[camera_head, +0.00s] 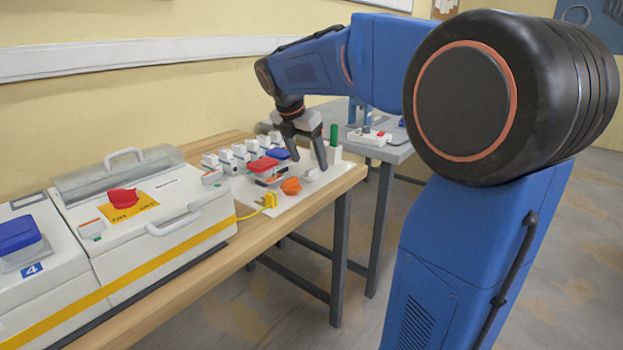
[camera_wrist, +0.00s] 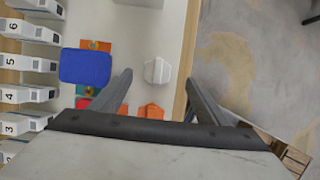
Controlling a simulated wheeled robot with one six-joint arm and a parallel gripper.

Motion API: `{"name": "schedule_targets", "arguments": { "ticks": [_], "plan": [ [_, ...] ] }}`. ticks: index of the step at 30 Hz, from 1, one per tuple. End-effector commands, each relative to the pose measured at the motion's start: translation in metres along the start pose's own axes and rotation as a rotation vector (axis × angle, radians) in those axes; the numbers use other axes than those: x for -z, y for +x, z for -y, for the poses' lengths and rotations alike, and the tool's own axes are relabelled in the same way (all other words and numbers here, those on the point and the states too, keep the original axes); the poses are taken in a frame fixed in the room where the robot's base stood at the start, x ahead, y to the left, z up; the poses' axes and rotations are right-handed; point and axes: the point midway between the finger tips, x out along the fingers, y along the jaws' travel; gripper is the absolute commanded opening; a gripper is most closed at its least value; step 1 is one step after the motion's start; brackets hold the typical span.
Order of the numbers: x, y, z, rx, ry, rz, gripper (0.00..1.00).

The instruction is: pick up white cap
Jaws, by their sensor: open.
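The white cap (camera_wrist: 157,70) is a small hexagonal piece lying on the white board, near the board's right edge in the wrist view. In the head view it shows as a small pale shape (camera_head: 312,174) under my gripper, partly hidden by the fingers. My gripper (camera_head: 309,164) is open and points down above the board. In the wrist view the white cap lies in the gap between the two fingertips, with space on both sides. Nothing is held. I cannot tell the exact height of the fingertips above it.
An orange cap (camera_head: 291,186) lies close by. A blue block (camera_wrist: 86,67) and a red one (camera_head: 262,164) sit to the left. Numbered white switches (camera_wrist: 25,95) line the far left. A green post (camera_head: 333,134) stands behind. The table edge is just right of the cap.

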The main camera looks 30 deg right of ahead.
Motion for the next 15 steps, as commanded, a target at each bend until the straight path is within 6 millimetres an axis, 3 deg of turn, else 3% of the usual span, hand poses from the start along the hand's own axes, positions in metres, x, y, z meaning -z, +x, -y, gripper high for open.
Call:
{"name": "schedule_targets", "arguments": {
  "ticks": [15],
  "plan": [
    [-0.004, 0.051, -0.005, 0.000, 0.000, 0.000, 0.68]
  ]
}}
